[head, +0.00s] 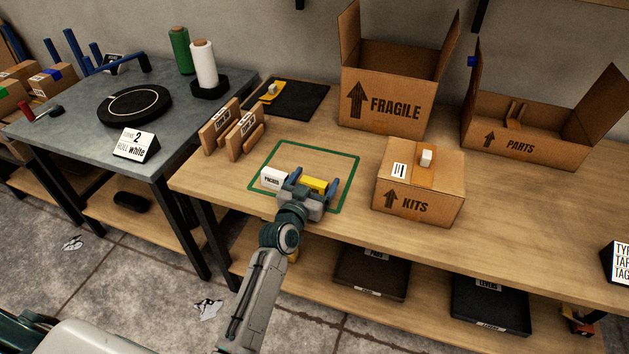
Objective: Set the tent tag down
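My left gripper (315,181) reaches over the green outlined square (352,171) on the wooden bench. A small yellow piece (316,185), which looks like the tent tag, spans the space between its two blue fingers, and the gripper looks shut on it. Its lower side is hidden by the gripper body, so I cannot tell whether it touches the bench. A white block with dark lettering (273,179) stands inside the outline, just left of the left finger. My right gripper is out of view.
The KITS box (405,198) stands right of the outline. Brown upright pieces (233,135) stand to its left and a black mat (300,98) lies behind. The FRAGILE box (386,103) and PARTS box (525,140) stand at the back.

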